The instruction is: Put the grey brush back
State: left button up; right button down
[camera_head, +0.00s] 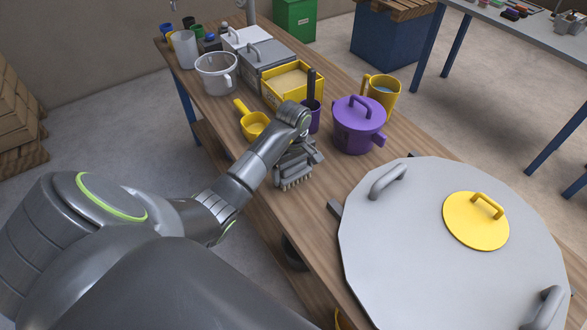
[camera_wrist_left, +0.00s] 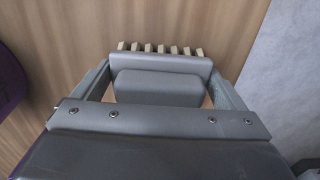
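The grey brush (camera_head: 296,180) has a row of pale, stubby bristles. It sits at my left gripper (camera_head: 299,158), over the wooden table near its left edge. In the left wrist view the grey brush (camera_wrist_left: 161,66) lies between the two fingers of my left gripper (camera_wrist_left: 160,75), which meet its ends, with the bristles at the far side. The gripper looks shut on it. Whether the bristles touch the table is unclear. My right gripper is not in view.
A purple cup (camera_head: 314,122) with a dark upright handle, a yellow scoop (camera_head: 252,122) and a purple lidded pot (camera_head: 357,130) stand close beyond the gripper. A large grey round lid (camera_head: 400,250) fills the right. Bare wooden table (camera_head: 325,178) lies between.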

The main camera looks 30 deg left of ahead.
pick_arm(q)
jog(key=shift+o, duration=0.4)
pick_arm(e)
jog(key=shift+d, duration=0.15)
pick_arm(q)
jog(key=shift+r, duration=0.35)
notch_tip(320, 180, up, 5)
jog(key=shift+w+r, duration=0.1)
jog(key=shift+r, duration=0.05)
notch_tip(320, 180, up, 5)
jog(key=p, duration=0.4)
jog(key=shift+r+p, duration=0.65)
jog(key=shift+p, duration=0.3)
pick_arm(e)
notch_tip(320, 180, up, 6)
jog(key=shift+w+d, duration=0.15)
